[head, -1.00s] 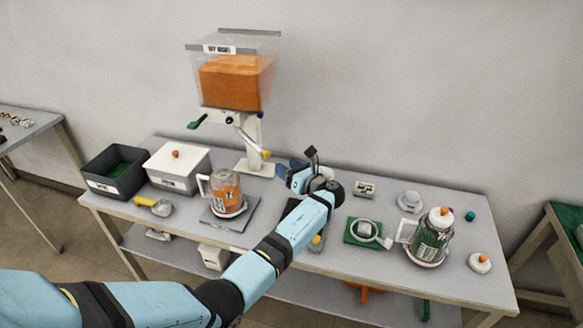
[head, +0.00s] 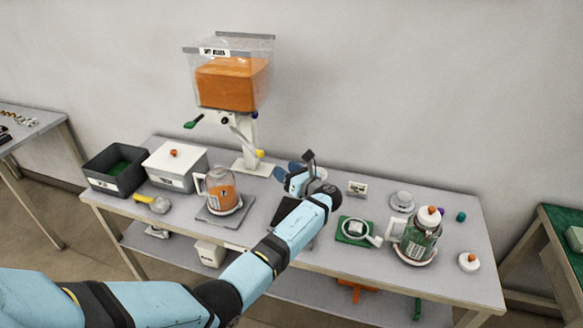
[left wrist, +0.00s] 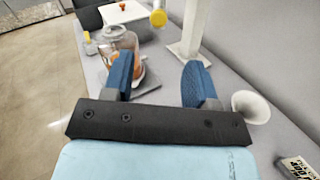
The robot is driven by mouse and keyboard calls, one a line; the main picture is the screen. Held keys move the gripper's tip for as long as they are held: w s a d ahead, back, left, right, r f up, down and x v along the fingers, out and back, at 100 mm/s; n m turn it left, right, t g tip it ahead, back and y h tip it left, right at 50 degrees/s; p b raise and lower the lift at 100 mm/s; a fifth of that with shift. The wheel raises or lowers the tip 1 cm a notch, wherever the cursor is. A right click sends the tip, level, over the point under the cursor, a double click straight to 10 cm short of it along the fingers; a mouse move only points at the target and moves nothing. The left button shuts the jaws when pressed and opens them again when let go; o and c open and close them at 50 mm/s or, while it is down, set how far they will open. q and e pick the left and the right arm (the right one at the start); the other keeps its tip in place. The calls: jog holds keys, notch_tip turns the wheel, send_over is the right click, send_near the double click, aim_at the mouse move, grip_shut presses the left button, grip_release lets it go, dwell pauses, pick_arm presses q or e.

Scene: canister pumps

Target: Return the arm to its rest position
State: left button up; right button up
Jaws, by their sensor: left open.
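My left arm (head: 300,227) reaches in from the lower left and stretches over the middle of the table (head: 300,262). My left gripper (head: 290,175) is above the table's back half, right of the hopper stand. In the left wrist view my left gripper (left wrist: 160,80) is open, with its two blue fingers wide apart and nothing between them. A glass jar with orange contents (head: 222,189) stands on a dark plate left of the arm; it also shows behind the left finger in the wrist view (left wrist: 118,40). My right gripper is not in view.
A hopper with orange contents (head: 228,85) stands at the back. A dark bin (head: 113,178), a white lidded box (head: 175,170) and a yellow-handled scoop (head: 152,203) lie left.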

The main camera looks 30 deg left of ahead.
pick_arm(q)
jog(key=s+d+f+n+t+h, duration=0.1)
jog(key=s+d+f+n+h, duration=0.1)
jog(key=s+f+h, duration=0.35)
jog(key=s+d+f+n+t+h, duration=0.1)
jog(key=s+d+f+n+h, duration=0.15)
jog(key=s+f, duration=0.5)
jog(key=s+d+f+n+t+h, duration=0.1)
jog(key=s+f+n+h, duration=0.2)
jog(key=s+f, duration=0.35)
jog(key=s+d+r+n+h, duration=0.1)
jog(key=s+d+n+h, duration=0.2)
jog(key=s, duration=0.4)
jog(key=s+d+r+n+t+h+p, duration=0.1)
jog(key=s+d+r+n+h, duration=0.1)
jog(key=s+n, duration=0.4)
jog(key=s+d+r+n+t+h, duration=0.1)
jog(key=s+d+n+h, duration=0.3)
jog(key=s, duration=0.4)
jog(key=shift+d+r+n, duration=0.35)
jog(key=shift+d, duration=0.35)
